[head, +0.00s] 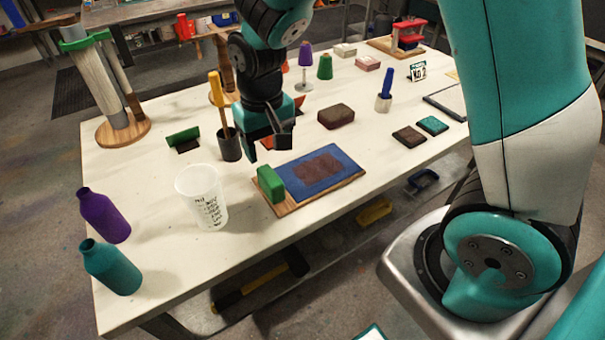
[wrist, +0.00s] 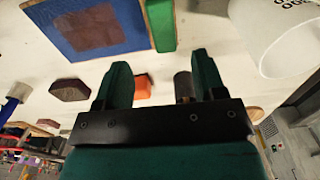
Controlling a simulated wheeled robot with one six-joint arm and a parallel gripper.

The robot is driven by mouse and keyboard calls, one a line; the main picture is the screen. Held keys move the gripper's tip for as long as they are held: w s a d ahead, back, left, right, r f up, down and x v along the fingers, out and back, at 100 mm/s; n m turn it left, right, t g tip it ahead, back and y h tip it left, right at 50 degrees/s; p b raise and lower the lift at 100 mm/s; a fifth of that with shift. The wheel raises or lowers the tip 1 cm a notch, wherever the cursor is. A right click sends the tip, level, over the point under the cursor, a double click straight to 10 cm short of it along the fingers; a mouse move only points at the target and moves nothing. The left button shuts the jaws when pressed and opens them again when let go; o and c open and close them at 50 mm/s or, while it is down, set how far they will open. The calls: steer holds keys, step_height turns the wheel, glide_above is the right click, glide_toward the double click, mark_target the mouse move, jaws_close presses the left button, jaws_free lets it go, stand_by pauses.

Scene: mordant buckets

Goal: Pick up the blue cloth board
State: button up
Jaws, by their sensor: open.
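The blue cloth board (head: 345,173) lies on the white table near its front edge in the head view. It is a wooden board with blue cloth, a dark reddish patch in the middle and a green block (head: 270,184) along its left end. In the wrist view the board (wrist: 128,17) shows at the top left, with the green block (wrist: 161,22) at its side. My gripper (head: 268,152) is open and empty above the table, just behind the board's left end. Its two fingers show apart in the wrist view (wrist: 163,80).
A white marked cup (head: 203,198) stands left of the board. A dark cup with a yellow-handled tool (head: 229,144) stands behind it. A brown block (head: 336,116) lies behind the board. Purple (head: 104,216) and teal (head: 112,267) bottles stand at the left edge.

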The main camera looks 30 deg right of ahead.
mark_target(269, 175)
steer(key=f+p, duration=0.1)
steer(key=f, duration=0.4)
steer(key=f+p, duration=0.1)
steer(key=f, duration=0.4)
steer(key=shift+a+f, duration=0.2)
steer(key=shift+f, duration=0.2)
steer(key=c, duration=1.1)
